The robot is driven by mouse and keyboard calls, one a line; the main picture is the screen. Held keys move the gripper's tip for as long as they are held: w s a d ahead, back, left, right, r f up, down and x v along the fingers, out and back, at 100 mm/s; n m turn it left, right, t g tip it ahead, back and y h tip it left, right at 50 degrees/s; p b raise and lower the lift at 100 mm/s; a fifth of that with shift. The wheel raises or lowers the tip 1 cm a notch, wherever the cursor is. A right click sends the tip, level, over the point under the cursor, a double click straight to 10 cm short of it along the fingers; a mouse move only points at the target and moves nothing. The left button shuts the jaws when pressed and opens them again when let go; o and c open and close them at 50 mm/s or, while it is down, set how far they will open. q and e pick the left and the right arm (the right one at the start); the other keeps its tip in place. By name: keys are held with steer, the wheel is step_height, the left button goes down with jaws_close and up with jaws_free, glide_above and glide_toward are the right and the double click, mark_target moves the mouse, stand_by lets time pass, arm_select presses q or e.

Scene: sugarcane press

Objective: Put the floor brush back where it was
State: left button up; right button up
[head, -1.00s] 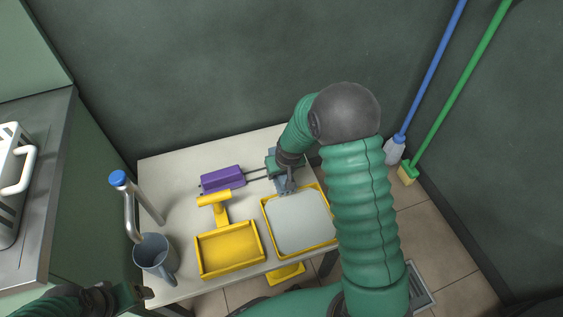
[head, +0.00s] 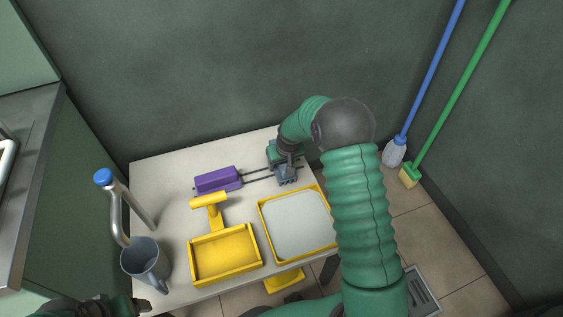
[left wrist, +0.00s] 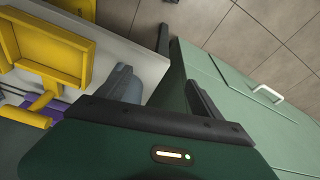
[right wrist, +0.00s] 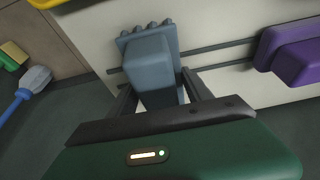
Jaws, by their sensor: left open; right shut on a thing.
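The floor brush, with green handle and yellow bristles (head: 409,177), leans in the right corner, bristles on the floor. Its yellow head shows in the right wrist view (right wrist: 13,55). Neither gripper touches it. My right gripper (head: 289,176) is shut on a grey-blue block with rounded knobs (right wrist: 150,65), by the two dark rods at the table's back. Its contact with the rods is unclear. My left gripper (head: 143,304) is open and low at the left, by the grey mug (head: 147,263); a grey-blue shape, probably the mug, shows by its left finger (left wrist: 122,84).
A blue-handled mop (head: 396,151) leans beside the brush. The pale table (head: 158,177) holds a purple block (head: 217,179), a yellow tray (head: 225,254), a yellow-rimmed grey tray (head: 297,222) and a blue-capped metal pipe (head: 113,205). A green cabinet stands left.

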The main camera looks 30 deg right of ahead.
steer(key=o, duration=1.6)
